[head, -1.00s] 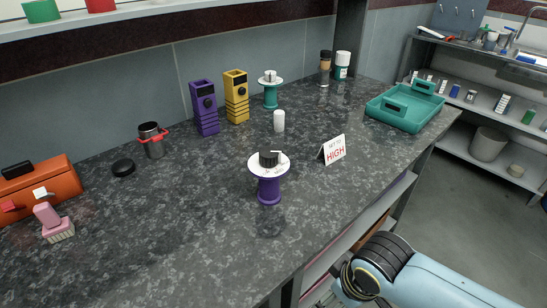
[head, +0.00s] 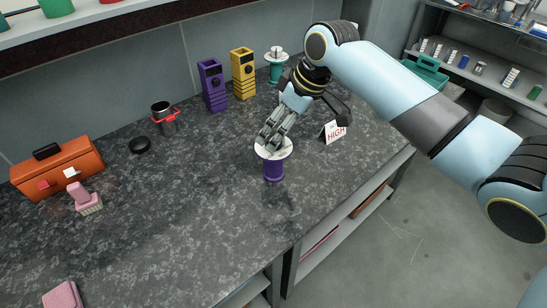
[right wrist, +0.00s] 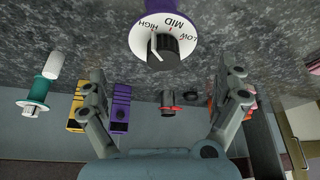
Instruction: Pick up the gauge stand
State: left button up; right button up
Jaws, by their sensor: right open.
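The gauge stand, a purple spool (head: 273,172) with a white dial plate and black knob on top, stands upright on the counter. In the right wrist view its dial (right wrist: 185,22) reads HIGH, MID, LOW, with a white pointer on the HIGH side of the knob. My right gripper (head: 268,143) is just above and behind the dial, hiding the knob in the head view. In the right wrist view its jaws (right wrist: 165,84) are spread and empty, with the stand beyond them. I cannot tell whether they touch it. My left gripper is not in view.
A "HIGH" sign (head: 335,133) stands to the right. Behind are a yellow block (head: 243,73), a purple block (head: 213,85) and a teal stand (head: 275,74). A red-collared cup (head: 163,118) and black puck (head: 140,145) sit left.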

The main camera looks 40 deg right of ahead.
aim_at(274, 161)
jog(key=x, duration=0.6)
jog(key=shift+s+a+f, duration=0.1)
jog(key=shift+s+a, duration=0.05)
jog(key=shift+s, duration=0.1)
jog(key=shift+c, duration=0.3)
jog(key=c, duration=1.5)
